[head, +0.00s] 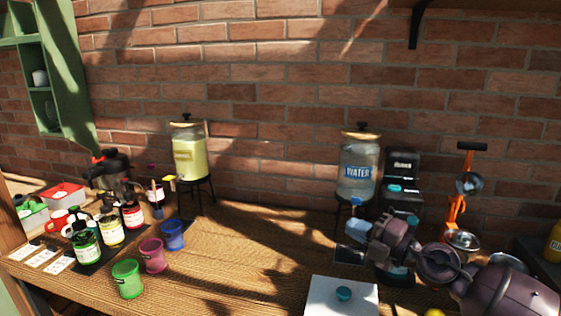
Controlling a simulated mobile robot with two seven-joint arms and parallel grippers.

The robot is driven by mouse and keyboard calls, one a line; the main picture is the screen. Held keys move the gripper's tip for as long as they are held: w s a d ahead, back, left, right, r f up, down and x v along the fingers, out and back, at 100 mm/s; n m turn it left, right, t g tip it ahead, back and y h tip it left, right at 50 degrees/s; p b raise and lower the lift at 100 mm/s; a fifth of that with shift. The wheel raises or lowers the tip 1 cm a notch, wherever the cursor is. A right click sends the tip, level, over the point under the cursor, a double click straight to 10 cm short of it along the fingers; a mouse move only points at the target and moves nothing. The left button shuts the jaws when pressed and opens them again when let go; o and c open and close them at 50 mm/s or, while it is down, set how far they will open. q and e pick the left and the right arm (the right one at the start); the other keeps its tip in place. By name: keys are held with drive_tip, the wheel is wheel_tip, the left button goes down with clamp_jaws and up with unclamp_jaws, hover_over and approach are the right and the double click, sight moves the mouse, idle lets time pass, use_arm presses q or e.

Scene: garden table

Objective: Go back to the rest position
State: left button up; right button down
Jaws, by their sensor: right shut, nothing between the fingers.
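My right arm reaches in from the lower right. Its gripper (358,228) is shut and empty, in front of the water dispenser (357,170) near the tap. I cannot tell whether it touches the tap. My left gripper does not show. The water dispenser is a clear jar with a blue label and a wooden lid on a dark stand.
A lemonade-coloured dispenser (188,150) stands further left. A green cup (127,278), a pink cup (152,255) and a blue cup (173,235) stand on the wooden table (215,275). Several jars fill the left end. A white board (325,298) lies at the front.

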drive_tip(key=s+d+f+m+h, duration=0.3)
drive_tip(key=s+f+m+h, duration=0.1)
drive_tip(key=m, duration=0.4)
drive_tip(key=s+d+f+m+t+h, duration=0.1)
drive_tip(key=s+d+f+m+h, duration=0.3)
drive_tip(key=s+f+m+h, duration=0.1)
drive_tip(key=s+d+f+m+h, duration=0.4)
drive_tip(key=m+h, duration=0.4)
drive_tip(key=m, duration=0.3)
drive_tip(key=shift+s+d+f+t, duration=0.15)
drive_tip(key=shift+s+f, duration=0.25)
drive_tip(key=shift+s, duration=0.2)
drive_tip(key=shift+s+d+f+t, duration=0.15)
drive_tip(key=shift+s+f, duration=0.2)
drive_tip(key=shift+s, duration=0.2)
drive_tip(key=s+f+m+g+y, duration=0.15)
drive_tip(key=s+f+g, duration=0.35)
drive_tip(key=s, duration=0.6)
drive_tip(key=s+f+m+g+y, duration=0.15)
drive_tip(key=s+f+g, duration=0.35)
drive_tip(key=s, duration=0.5)
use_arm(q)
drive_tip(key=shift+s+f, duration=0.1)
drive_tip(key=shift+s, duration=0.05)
use_arm(e)
drive_tip(key=w+f+t, duration=0.7)
drive_tip(key=f, duration=0.2)
drive_tip(key=shift+w+f+t, duration=0.15)
drive_tip(key=shift+f+t, duration=0.15)
drive_tip(key=shift+t, duration=0.1)
